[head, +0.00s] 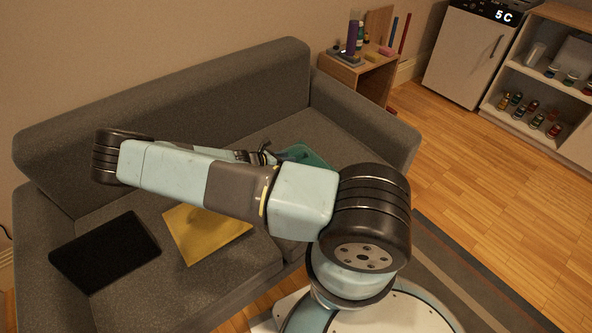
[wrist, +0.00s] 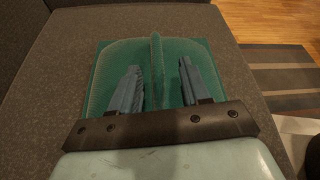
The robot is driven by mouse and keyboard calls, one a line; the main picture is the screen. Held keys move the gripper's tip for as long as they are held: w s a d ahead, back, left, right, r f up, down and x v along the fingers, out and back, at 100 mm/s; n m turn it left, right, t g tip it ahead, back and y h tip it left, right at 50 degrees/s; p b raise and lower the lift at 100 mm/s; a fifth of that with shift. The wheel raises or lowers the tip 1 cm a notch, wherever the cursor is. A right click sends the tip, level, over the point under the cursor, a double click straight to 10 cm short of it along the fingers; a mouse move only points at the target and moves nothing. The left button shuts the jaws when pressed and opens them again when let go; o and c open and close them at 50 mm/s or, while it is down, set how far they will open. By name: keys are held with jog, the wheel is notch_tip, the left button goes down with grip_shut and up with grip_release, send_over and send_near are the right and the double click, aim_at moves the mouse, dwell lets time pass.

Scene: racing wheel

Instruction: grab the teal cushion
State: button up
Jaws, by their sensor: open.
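The teal cushion (wrist: 172,58) lies on the seat of the grey sofa (head: 160,101). In the wrist view a raised ridge runs along its middle. In the head view only a small part of the cushion (head: 301,154) shows behind my arm. My gripper (wrist: 160,72) is open, with one finger on each side of the ridge and a gap to it on both sides. The fingers are over the cushion; I cannot tell whether they touch it. In the head view my gripper (head: 262,154) is partly hidden by my arm.
A yellow cushion (head: 205,230) and a black flat item (head: 105,250) lie on the sofa seat at left. The sofa's right armrest (head: 365,125) stands beyond the teal cushion. A small wooden shelf (head: 365,75) with items stands behind it. Wooden floor is open at right.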

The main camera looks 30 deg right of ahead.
aim_at(296, 155)
jog(key=shift+w+x, duration=0.1)
jog(key=shift+x, duration=1.3)
jog(key=shift+w+x, duration=0.15)
jog(key=shift+x, duration=1.3)
jog(key=shift+r, duration=0.2)
grip_shut()
